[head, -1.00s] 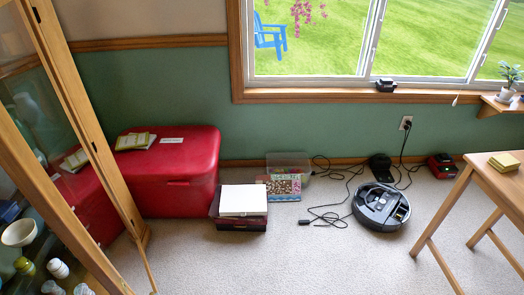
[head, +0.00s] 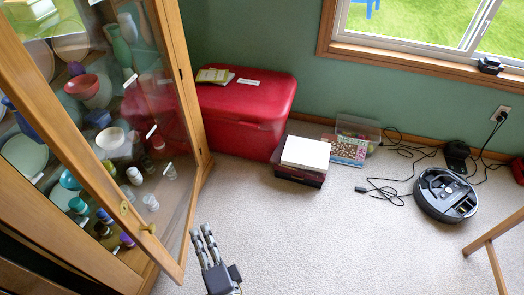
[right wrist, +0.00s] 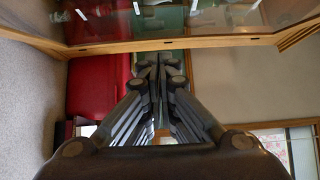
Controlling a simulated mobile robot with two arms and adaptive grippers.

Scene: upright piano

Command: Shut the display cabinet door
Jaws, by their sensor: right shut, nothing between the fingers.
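The display cabinet (head: 75,240) stands at the left, with a wooden frame and shelves of dishes and vases. Its glass door (head: 165,255), with a brass knob (head: 148,229) and a keyhole plate on the stile, stands open, its free edge swung toward me. My right gripper (head: 202,232) is shut and empty, just right of the door's lower free corner. It appears apart from the door. In the right wrist view the shut fingers (right wrist: 160,65) point toward a wooden rail (right wrist: 130,47) with glass above it. My left gripper is not in view.
A red chest (head: 240,105) stands behind the door against the green wall. A dark box with a white top (head: 305,153), a clear bin (head: 358,128), cables and a robot vacuum (head: 446,194) lie to the right. The carpet right of my gripper is clear.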

